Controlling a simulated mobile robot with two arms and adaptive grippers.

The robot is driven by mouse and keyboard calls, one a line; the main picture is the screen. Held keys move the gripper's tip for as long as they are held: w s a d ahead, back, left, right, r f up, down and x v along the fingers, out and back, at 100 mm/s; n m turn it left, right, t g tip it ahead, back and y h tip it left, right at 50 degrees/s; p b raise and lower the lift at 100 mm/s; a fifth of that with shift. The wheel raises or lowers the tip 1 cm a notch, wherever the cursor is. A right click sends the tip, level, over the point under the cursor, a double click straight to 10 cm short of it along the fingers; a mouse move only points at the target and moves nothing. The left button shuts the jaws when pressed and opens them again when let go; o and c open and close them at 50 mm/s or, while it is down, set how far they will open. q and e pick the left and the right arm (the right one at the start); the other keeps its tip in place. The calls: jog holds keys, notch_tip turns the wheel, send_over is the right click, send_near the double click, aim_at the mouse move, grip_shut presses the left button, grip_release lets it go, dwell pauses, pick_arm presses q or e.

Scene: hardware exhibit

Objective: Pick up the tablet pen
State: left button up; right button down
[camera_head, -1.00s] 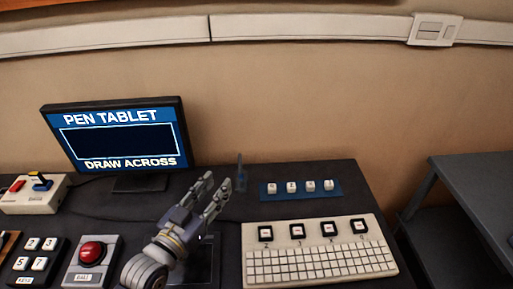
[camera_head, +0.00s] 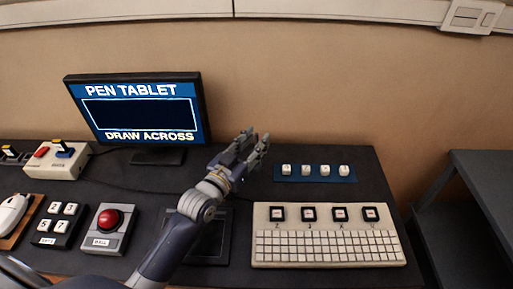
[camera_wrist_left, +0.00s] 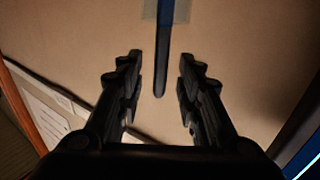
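The tablet pen (camera_wrist_left: 162,55), a slim rod with a blue upper part and a dark rounded end, shows in the left wrist view between the finger lines of my left gripper (camera_wrist_left: 160,75). Gaps show on both sides of it, so the fingers do not touch it. In the head view my left gripper (camera_head: 254,142) is open to the right of the monitor, and it hides most or all of the pen. The dark pen tablet (camera_head: 214,246) lies on the table, partly covered by my left arm. My right gripper is not in view.
A monitor (camera_head: 140,112) reading "PEN TABLET, DRAW ACROSS" stands behind left. A blue strip with white keys (camera_head: 315,173) and a cream keyboard (camera_head: 328,240) lie to the right.

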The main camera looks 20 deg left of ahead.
pick_arm(q)
jog(key=shift+w+d, duration=0.15)
jog(key=shift+w, duration=0.55)
jog(key=shift+s, duration=0.1)
grip_shut()
jog(key=shift+r, duration=0.15)
